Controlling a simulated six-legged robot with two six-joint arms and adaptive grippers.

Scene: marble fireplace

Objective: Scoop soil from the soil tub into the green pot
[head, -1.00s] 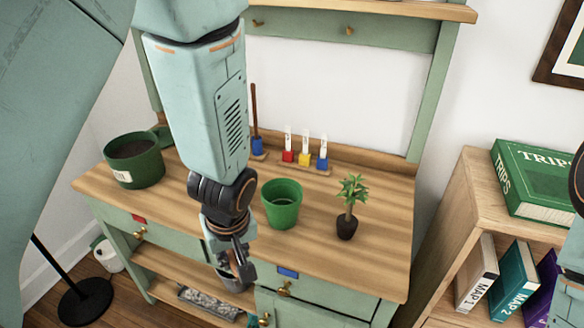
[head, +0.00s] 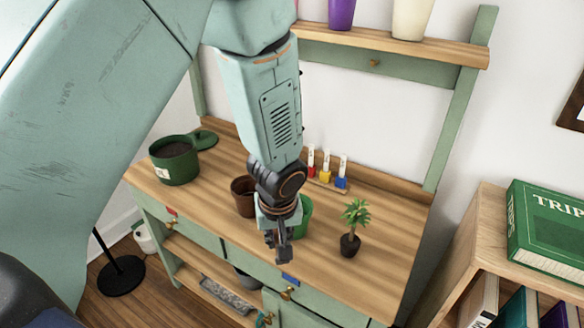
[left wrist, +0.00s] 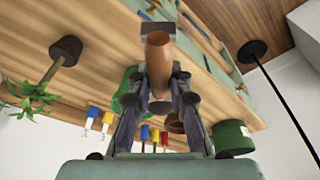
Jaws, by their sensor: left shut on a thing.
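The green soil tub (head: 175,166), dark soil inside, stands at the left of the bench in the head view; it also shows in the left wrist view (left wrist: 232,138). The green pot (head: 305,218) is mid-bench, mostly hidden behind my left gripper (head: 278,240); part of it shows in the left wrist view (left wrist: 128,98). My left gripper is in front of the pot, over the bench's front part. In the left wrist view its fingers (left wrist: 160,100) are shut on a brown rounded tool handle (left wrist: 158,55). My right gripper is out of view.
A brown pot (head: 243,196) stands left of the green pot. A small potted plant (head: 350,243) stands to the right. Several coloured, labelled markers (head: 326,175) line the back. A bookcase (head: 475,225) is at the right. Bare wood lies between the tub and the brown pot.

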